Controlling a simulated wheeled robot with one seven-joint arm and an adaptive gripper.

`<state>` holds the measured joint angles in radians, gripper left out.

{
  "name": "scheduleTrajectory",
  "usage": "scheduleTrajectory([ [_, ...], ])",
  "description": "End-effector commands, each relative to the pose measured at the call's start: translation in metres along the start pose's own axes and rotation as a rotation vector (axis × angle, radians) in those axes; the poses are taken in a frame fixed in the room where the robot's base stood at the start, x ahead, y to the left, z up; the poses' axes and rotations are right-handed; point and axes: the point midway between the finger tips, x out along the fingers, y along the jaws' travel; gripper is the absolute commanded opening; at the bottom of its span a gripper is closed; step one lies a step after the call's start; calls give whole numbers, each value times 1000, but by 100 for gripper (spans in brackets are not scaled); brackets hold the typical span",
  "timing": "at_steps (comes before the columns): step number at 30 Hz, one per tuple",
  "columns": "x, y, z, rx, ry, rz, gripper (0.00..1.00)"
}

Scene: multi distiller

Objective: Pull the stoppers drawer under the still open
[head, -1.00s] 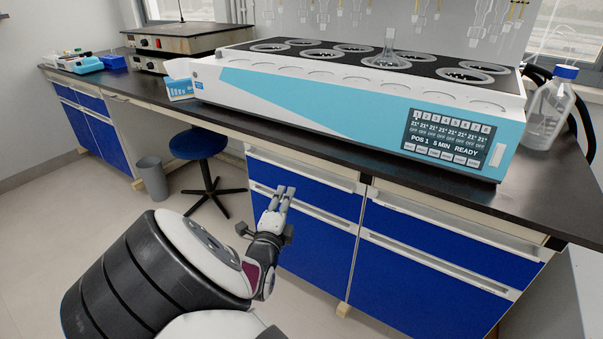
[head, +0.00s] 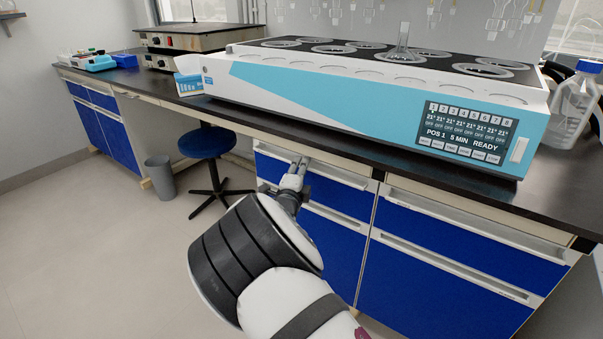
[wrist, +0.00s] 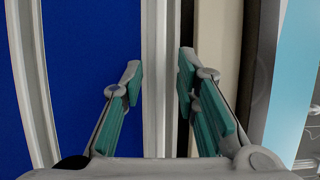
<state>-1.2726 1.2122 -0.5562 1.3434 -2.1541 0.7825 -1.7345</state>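The still (head: 370,105) is a long white and turquoise unit on the dark bench. Under it are an upper left blue drawer (head: 335,192) and an upper right one (head: 450,232), both shut. No label shows which holds stoppers. My gripper (head: 300,163) is at the pale handle rail (head: 340,175) of the upper left drawer. In the wrist view, my gripper (wrist: 160,68) is open, with the rail (wrist: 156,110) running between its two teal-padded fingers. Contact there is unclear.
The black bench edge (head: 350,150) overhangs just above my gripper. A blue stool (head: 207,142) and a grey bin (head: 159,175) stand to the left. Lower blue doors or drawers sit below. The floor at left is clear.

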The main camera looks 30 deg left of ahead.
Motion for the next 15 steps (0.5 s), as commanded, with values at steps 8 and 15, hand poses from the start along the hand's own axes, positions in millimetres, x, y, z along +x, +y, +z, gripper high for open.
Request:
scheduleTrajectory([
  [8, 4, 0, 0, 0, -1, 0, 28],
  [15, 4, 0, 0, 0, 0, 0, 0],
])
